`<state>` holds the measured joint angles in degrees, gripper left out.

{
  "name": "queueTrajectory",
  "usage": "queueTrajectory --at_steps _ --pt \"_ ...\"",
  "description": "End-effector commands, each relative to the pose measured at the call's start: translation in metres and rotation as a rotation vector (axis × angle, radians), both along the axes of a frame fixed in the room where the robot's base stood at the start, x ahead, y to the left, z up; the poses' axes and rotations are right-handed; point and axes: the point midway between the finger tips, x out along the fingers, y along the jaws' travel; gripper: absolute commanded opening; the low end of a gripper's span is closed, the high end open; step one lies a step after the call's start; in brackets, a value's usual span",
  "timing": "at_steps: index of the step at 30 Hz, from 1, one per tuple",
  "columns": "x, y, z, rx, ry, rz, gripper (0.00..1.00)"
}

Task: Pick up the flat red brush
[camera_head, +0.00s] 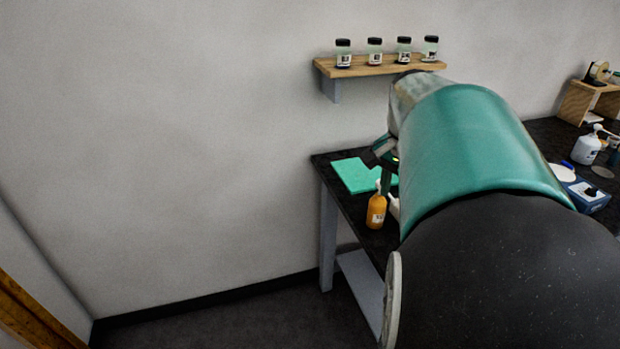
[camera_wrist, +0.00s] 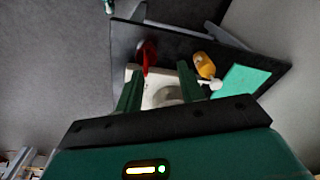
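A flat red object (camera_wrist: 147,54), which looks like the red brush, shows in the wrist view on the dark tabletop. It lies beyond the left fingertip, near the table edge. I cannot make it out in the head view, where my arm covers much of the table. My gripper (camera_wrist: 158,71) is open, with its two green fingers apart and nothing held between them. A white object with a round grey part (camera_wrist: 164,91) shows between and behind the fingers. In the head view my gripper (camera_head: 387,178) is partly seen above the table, near the orange bottle.
An orange bottle (camera_head: 375,211) with a white top and a green mat (camera_head: 347,172) are on the dark table. A wooden shelf (camera_head: 380,68) with several jars is on the wall above. A white bottle (camera_head: 587,149) and a blue box (camera_head: 592,200) stand at right.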

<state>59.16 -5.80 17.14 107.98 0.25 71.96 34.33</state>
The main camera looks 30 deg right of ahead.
Motion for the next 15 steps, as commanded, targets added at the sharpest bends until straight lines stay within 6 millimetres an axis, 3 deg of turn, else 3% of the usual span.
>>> queueTrajectory --at_steps 1,3,6,11,15 --pt "-0.007 -0.023 -0.002 0.024 0.006 -0.076 0.39" --pt "-0.015 -0.046 -0.003 0.051 0.01 -0.164 0.39" --pt "-0.024 -0.068 -0.004 0.078 0.013 -0.251 0.39" --pt "-0.03 -0.081 -0.009 0.097 0.015 -0.302 0.39" --pt "-0.028 -0.081 -0.029 0.098 0.017 -0.302 0.39"
